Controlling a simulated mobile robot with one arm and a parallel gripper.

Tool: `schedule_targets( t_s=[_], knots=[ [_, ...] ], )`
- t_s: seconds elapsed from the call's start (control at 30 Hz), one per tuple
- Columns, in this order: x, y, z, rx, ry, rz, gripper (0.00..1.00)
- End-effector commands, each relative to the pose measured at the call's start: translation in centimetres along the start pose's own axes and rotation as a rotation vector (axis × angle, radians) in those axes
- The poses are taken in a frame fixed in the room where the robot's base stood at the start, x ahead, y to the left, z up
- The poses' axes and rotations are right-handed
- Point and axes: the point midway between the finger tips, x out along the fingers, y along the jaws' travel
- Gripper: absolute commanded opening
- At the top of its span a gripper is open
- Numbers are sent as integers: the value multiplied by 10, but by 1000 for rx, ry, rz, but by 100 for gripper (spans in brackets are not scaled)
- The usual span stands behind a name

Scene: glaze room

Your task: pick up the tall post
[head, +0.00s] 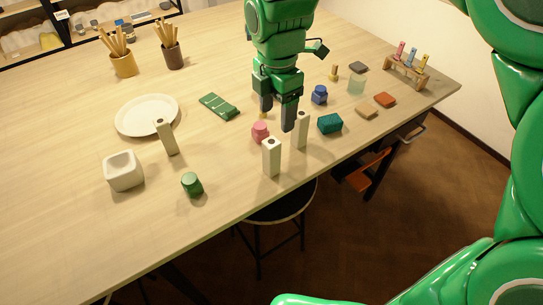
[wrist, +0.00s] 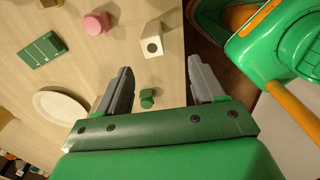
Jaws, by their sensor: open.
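Three pale upright posts with a dark spot on top stand on the table in the head view: a left post (head: 166,137) by the plate, a front post (head: 271,158) near the table edge, and a right post (head: 302,132) behind it. They look close in height, so I cannot tell which is the tall one. My gripper (head: 277,112) is open and empty, pointing down above the table near the right post and a pink jar (head: 260,132). In the wrist view one pale post (wrist: 152,40) shows beyond my open fingers (wrist: 160,72), apart from them.
A green cylinder (head: 192,184), square pale cup (head: 123,171), white plate (head: 146,115) and green strip (head: 219,105) lie to the left. A teal block (head: 330,124) and blue jar (head: 319,95) are close on the right.

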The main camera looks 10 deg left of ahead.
Motion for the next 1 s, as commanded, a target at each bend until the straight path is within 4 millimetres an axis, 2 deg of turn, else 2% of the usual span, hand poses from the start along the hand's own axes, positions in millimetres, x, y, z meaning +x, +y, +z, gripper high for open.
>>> schedule_targets(
  t_s=[0.1, 0.37, 0.63, 1.0],
  knots=[
    [2, 9, -4, -56, -1, 2, 68],
    [28, 8, -3, -54, -2, 1, 68],
    [65, 8, -3, -52, -2, 1, 68],
    [96, 8, -3, -53, -1, 1, 68]
  ],
)
